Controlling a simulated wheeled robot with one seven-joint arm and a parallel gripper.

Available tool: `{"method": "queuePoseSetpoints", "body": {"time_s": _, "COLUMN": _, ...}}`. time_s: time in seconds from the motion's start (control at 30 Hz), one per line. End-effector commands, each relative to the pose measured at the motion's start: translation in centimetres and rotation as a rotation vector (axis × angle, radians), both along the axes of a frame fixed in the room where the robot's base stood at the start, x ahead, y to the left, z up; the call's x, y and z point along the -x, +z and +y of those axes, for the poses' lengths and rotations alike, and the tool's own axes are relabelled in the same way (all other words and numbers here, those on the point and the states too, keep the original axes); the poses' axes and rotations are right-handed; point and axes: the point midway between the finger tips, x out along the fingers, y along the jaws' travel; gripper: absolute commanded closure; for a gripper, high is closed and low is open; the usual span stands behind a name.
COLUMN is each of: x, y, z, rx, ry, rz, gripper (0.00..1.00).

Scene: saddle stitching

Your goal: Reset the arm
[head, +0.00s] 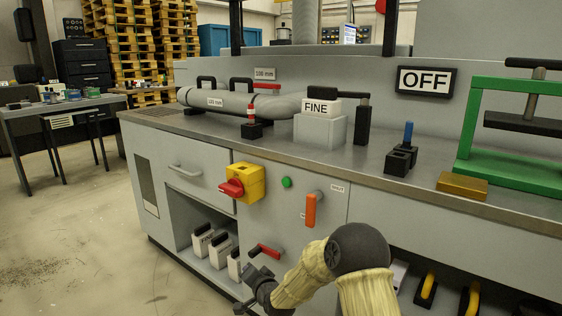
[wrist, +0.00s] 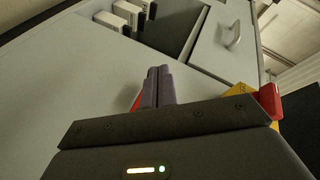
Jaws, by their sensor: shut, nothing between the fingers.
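My arm reaches in from the bottom of the head view, its yellowish sleeve bent at a dark joint. My gripper (head: 248,290) is low in front of the grey cabinet (head: 330,225), just below a red lever handle (head: 264,251). In the wrist view the two dark fingers of my gripper (wrist: 159,86) are pressed together and hold nothing. A bit of red shows beside the fingers in the wrist view; I cannot tell whether they touch it.
A yellow box with a red rotary switch (head: 237,184), a green button (head: 286,182) and an orange handle (head: 310,211) stick out from the cabinet front. An open shelf holds several white-and-dark blocks (head: 220,249). A green press frame (head: 470,130) stands on the counter.

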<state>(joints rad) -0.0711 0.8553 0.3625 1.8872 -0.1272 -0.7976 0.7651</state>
Motion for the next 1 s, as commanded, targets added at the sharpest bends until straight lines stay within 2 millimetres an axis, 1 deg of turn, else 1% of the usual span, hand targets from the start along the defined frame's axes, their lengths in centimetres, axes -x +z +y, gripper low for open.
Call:
{"method": "queuePoseSetpoints", "body": {"time_s": 0.03, "x": 0.9, "y": 1.8, "z": -1.4, "rx": 0.079, "ry": 0.01, "rz": 0.02, "gripper": 1.0}}
{"method": "queuePoseSetpoints", "body": {"time_s": 0.17, "x": 3.7, "y": 3.6, "z": -5.2, "rx": 0.275, "ry": 0.038, "rz": 0.094, "gripper": 1.0}}
{"method": "queuePoseSetpoints", "body": {"time_s": 0.27, "x": 6.4, "y": 5.1, "z": -8.3, "rx": 0.415, "ry": 0.061, "rz": 0.159, "gripper": 1.0}}
{"method": "queuePoseSetpoints", "body": {"time_s": 0.37, "x": 9.5, "y": 6.6, "z": -11.5, "rx": 0.539, "ry": 0.084, "rz": 0.234, "gripper": 1.0}}
{"method": "queuePoseSetpoints", "body": {"time_s": 0.4, "x": 10.9, "y": 7.2, "z": -12.8, "rx": 0.586, "ry": 0.095, "rz": 0.266, "gripper": 1.0}}
{"method": "queuePoseSetpoints", "body": {"time_s": 0.47, "x": 13.1, "y": 8.1, "z": -14.7, "rx": 0.649, "ry": 0.111, "rz": 0.315, "gripper": 1.0}}
{"method": "queuePoseSetpoints", "body": {"time_s": 0.5, "x": 14.7, "y": 8.7, "z": -16.0, "rx": 0.688, "ry": 0.123, "rz": 0.35, "gripper": 1.0}}
{"method": "queuePoseSetpoints", "body": {"time_s": 0.57, "x": 17.1, "y": 9.6, "z": -17.7, "rx": 0.739, "ry": 0.141, "rz": 0.402, "gripper": 1.0}}
{"method": "queuePoseSetpoints", "body": {"time_s": 0.6, "x": 18.7, "y": 10.2, "z": -18.8, "rx": 0.769, "ry": 0.155, "rz": 0.437, "gripper": 1.0}}
{"method": "queuePoseSetpoints", "body": {"time_s": 0.7, "x": 22.6, "y": 11.3, "z": -20.9, "rx": 0.824, "ry": 0.192, "rz": 0.517, "gripper": 1.0}}
{"method": "queuePoseSetpoints", "body": {"time_s": 0.8, "x": 25.9, "y": 12.2, "z": -22.5, "rx": 0.857, "ry": 0.225, "rz": 0.584, "gripper": 1.0}}
{"method": "queuePoseSetpoints", "body": {"time_s": 1.0, "x": 31.8, "y": 13.6, "z": -24.5, "rx": 0.891, "ry": 0.29, "rz": 0.694, "gripper": 1.0}}
